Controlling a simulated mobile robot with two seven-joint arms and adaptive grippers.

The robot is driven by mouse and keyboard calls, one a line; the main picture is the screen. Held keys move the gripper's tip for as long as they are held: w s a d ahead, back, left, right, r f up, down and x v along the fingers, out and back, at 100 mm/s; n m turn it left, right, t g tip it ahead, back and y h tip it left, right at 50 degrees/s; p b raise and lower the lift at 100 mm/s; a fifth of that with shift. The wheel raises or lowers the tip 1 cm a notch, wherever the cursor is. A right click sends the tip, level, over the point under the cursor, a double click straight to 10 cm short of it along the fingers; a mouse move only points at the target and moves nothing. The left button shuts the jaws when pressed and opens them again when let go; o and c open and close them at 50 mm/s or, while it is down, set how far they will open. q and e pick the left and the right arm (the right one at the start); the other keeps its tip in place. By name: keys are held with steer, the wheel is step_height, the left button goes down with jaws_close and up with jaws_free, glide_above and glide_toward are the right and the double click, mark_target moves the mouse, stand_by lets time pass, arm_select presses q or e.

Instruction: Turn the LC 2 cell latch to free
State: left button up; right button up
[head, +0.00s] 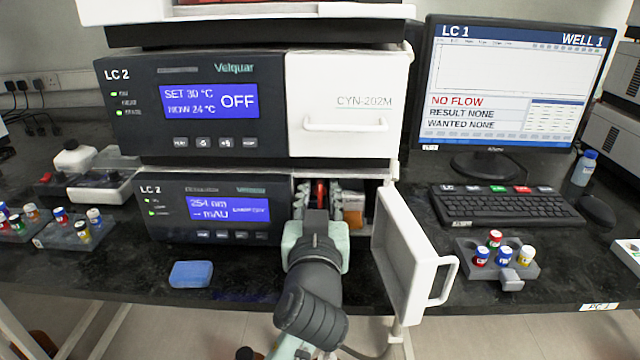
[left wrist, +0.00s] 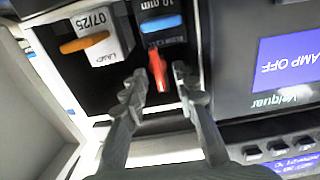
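The lower LC 2 unit (head: 165,215) has its white door (head: 405,255) swung open to the right. The red latch also shows in the head view (head: 320,188). My left gripper (head: 318,198) reaches into the bay; in the left wrist view its fingers (left wrist: 161,80) are spread on either side of the latch, with gaps visible. Contact cannot be told. My right gripper is not in view.
Beside the cell is a white lamp block with an orange bar (left wrist: 85,43). The open door stands close to the right of my left arm. A blue sponge (head: 191,274) lies at the bench front. A vial rack (head: 497,268) and keyboard (head: 507,205) are at right.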

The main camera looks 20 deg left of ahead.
arm_select(q)
steer(key=shift+s, duration=0.1)
jaws_close()
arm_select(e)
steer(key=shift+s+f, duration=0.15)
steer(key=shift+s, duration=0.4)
